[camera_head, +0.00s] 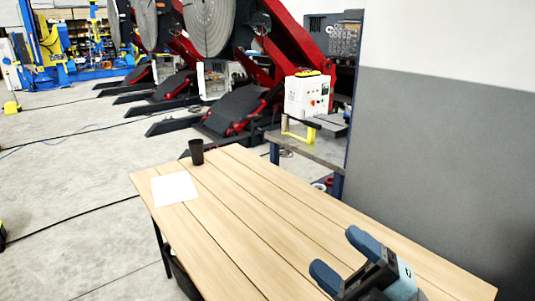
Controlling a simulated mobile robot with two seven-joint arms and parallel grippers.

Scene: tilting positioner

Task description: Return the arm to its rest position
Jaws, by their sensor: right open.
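My right gripper (345,258) shows at the lower right, above the near right part of the wooden table (255,215). Its two blue-grey fingers are spread apart with nothing between them. The rest of my right arm is cut off by the bottom edge of the view. My left gripper is not in view.
A black cup (196,151) stands near the table's far left corner, beside a white sheet (174,189). The middle of the table is clear. A grey wall (440,170) rises on the right. Red and black positioners (240,105) and a white control box (307,95) stand behind.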

